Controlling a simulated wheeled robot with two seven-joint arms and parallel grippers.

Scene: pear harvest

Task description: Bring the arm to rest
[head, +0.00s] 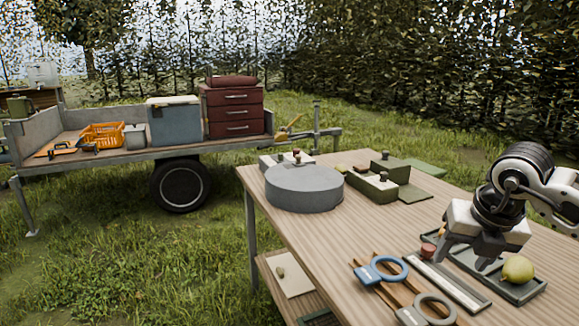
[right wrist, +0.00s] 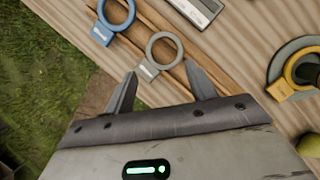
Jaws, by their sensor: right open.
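My right gripper (head: 462,262) hangs above the right part of the wooden table (head: 330,235), fingers pointing down. It is open, with nothing visible between its fingers. In the right wrist view its fingers (right wrist: 160,70) stand apart, and a grey ring tool (right wrist: 163,50) appears beyond the gap, on the table. The blue ring tool (head: 382,270) and the grey ring tool (head: 433,309) lie in front of the gripper in the head view. My left gripper is not in view.
A yellow-green pear (head: 518,269) sits in a dark tray (head: 522,294) right of the gripper. A grey round block (head: 304,190) and green boxes (head: 372,187) stand farther back. A trailer (head: 120,157) with crates stands on the grass. The table's middle is clear.

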